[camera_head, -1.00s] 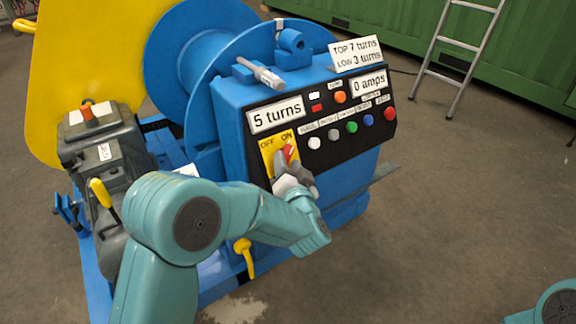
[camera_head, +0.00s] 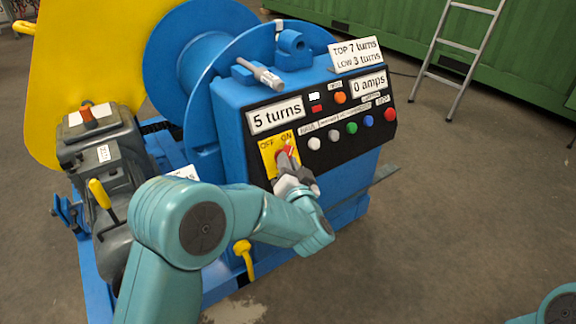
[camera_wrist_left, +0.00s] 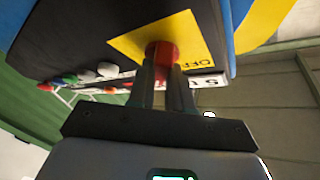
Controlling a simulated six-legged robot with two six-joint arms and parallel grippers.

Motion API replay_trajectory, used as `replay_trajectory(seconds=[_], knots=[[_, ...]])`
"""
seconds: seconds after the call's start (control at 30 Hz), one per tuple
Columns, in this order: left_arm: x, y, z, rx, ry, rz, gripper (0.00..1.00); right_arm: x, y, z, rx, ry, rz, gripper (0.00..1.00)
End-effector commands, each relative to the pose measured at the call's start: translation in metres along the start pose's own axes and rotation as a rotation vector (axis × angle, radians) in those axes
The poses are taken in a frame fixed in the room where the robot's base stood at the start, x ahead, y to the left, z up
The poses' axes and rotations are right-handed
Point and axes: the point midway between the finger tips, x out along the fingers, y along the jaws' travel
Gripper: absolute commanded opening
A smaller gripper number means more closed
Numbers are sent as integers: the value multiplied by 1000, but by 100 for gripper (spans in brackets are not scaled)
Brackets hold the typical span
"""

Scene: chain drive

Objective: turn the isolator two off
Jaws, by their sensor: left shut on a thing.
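The isolator is a red rotary knob (camera_head: 285,152) on a yellow plate (camera_head: 267,157) marked OFF at the left and ON at the right, on the black panel of the blue machine. My left gripper (camera_head: 284,164) is shut on the knob. In the left wrist view the red knob (camera_wrist_left: 162,50) sits between the fingertips of my left gripper (camera_wrist_left: 163,68), in front of the yellow plate (camera_wrist_left: 195,40). The fingers and wrist hide part of the plate and knob, so its exact angle is hard to tell. My right gripper is not in view.
The black panel also bears a "5 turns" display (camera_head: 276,114), a "0 amps" display (camera_head: 369,83) and several coloured push buttons such as the green one (camera_head: 351,128). A yellow lever (camera_head: 245,257) hangs below my left arm. Open floor lies right of the machine.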

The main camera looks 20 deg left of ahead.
Motion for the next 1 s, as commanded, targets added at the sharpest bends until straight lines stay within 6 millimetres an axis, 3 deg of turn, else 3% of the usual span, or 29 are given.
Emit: replay_trajectory(seconds=[0.5,1.0], knots=[[1,9,2,-363,-1,-258,0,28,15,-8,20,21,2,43],[4,13,-4,-751,-2,-533,0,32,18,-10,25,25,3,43]])
